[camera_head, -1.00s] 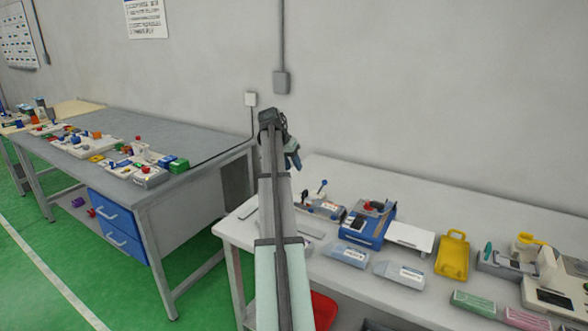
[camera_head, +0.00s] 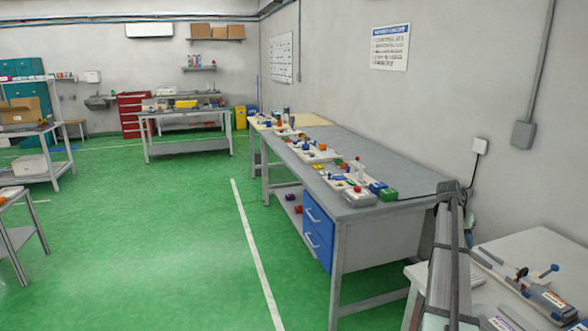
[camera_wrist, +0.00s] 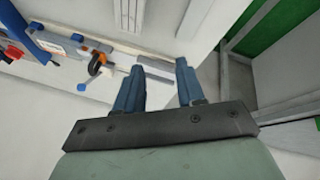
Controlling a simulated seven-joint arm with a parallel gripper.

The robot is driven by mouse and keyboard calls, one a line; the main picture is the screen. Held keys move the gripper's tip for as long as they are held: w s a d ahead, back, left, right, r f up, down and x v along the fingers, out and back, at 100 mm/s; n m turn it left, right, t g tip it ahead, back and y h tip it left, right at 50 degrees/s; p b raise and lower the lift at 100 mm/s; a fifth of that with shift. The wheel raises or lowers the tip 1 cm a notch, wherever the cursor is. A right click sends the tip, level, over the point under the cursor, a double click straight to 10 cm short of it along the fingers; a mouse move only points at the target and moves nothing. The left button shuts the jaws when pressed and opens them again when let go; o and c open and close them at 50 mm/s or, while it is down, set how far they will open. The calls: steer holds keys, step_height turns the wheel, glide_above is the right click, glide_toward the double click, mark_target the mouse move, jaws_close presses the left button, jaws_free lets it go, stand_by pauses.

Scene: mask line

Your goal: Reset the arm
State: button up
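My arm reaches up from the bottom at the right of the head view. Its dark end is near the corner of the white bench (camera_head: 535,238), and my gripper is mostly hidden there. In the wrist view my gripper (camera_wrist: 160,66) shows two blue fingers standing apart, with nothing between them. Past the fingertips are the pale bench top and a grey bar-like piece (camera_wrist: 153,74) lying on it. A clamp-like tool with an orange part (camera_wrist: 97,64) lies to the left of the fingers, apart from them.
A grey workbench (camera_head: 368,204) with blue drawers (camera_head: 318,232) and several small coloured parts stands left of my arm. A tool with a blue knob (camera_head: 540,275) lies on the white bench at right. Green floor (camera_head: 150,240) is open at left, with another table (camera_head: 185,112) farther back.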

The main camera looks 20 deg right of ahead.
steer(key=w+a+f+n, duration=0.2)
steer(key=w+a+f, duration=0.25)
steer(key=a, duration=0.25)
steer(key=w+a+f+n+t, duration=0.1)
steer(key=w+a+f+n, duration=0.3)
steer(key=a, duration=0.3)
steer(key=w+a+f+n, duration=0.1)
steer(key=w+a+f, duration=0.3)
steer(key=a+f, duration=0.25)
steer(key=s+a+f+n, duration=0.1)
steer(key=s+a+f, duration=0.2)
steer(key=a+f, duration=0.55)
steer(key=s+a+f+n+g+y, duration=0.3)
steer(key=s+a+f+y, duration=0.1)
steer(key=s+a+f, duration=2)
steer(key=s+a+f+n+g, duration=0.1)
steer(key=s+a+f, duration=0.2)
steer(key=s, duration=0.7)
steer(key=s+a+f+g+y, duration=0.1)
steer(key=s+a+f, duration=0.3)
steer(key=s, duration=0.7)
steer(key=shift+s+a+n+g, duration=0.35)
steer(key=shift+a+g, duration=0.45)
steer(key=shift+a, duration=0.35)
